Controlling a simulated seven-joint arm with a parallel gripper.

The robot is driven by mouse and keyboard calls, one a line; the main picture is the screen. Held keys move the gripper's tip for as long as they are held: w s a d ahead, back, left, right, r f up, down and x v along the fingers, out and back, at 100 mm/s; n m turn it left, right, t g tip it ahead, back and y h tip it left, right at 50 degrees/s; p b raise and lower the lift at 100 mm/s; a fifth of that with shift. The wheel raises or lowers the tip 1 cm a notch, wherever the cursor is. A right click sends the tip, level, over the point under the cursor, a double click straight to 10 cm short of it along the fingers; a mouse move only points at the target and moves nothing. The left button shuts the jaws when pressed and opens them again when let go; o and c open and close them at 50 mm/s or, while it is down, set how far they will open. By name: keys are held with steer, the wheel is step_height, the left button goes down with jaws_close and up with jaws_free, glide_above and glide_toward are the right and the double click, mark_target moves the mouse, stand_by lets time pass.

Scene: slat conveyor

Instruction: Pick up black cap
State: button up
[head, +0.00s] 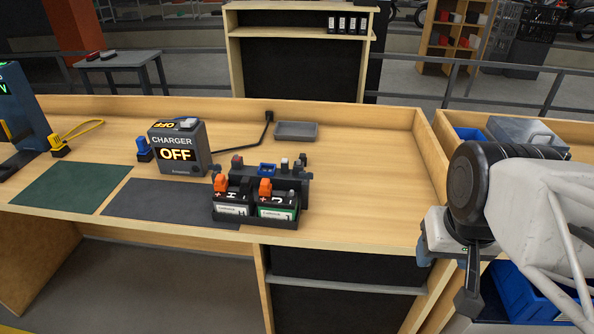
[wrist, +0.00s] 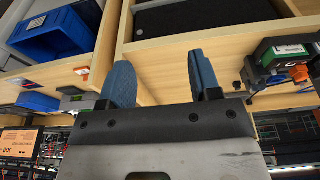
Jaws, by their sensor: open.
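Two batteries with black and orange terminal parts sit in a black tray (head: 256,221) on the bench. The left battery (head: 231,209) has an orange cap (head: 220,184); the right battery (head: 276,212) has another orange cap (head: 265,188). Dark pieces beside them could be black caps, but I cannot tell which is the task's cap. A black holder (head: 297,188) behind carries small red, blue and dark pieces. My gripper (wrist: 160,78) is open and empty, its blue fingers apart. It is right of the batteries, by the bench's right end; a battery edge shows upper right in the wrist view.
A charger (head: 178,150) reading OFF stands left of the batteries. A grey tray (head: 296,131) lies behind them. Green (head: 68,187) and dark (head: 160,203) mats lie at the left. Blue bins (head: 540,300) are at the right. The bench's right part is clear.

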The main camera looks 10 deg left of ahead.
stand_by(0.4)
steer(key=n+g, duration=0.3)
steer(key=n, duration=1.5)
glide_above(306, 160)
step_height(306, 160, down, 8)
steer(key=shift+f, duration=0.15)
steer(key=shift+f, duration=0.1)
steer(key=shift+f, duration=1.2)
steer(key=shift+f, duration=0.1)
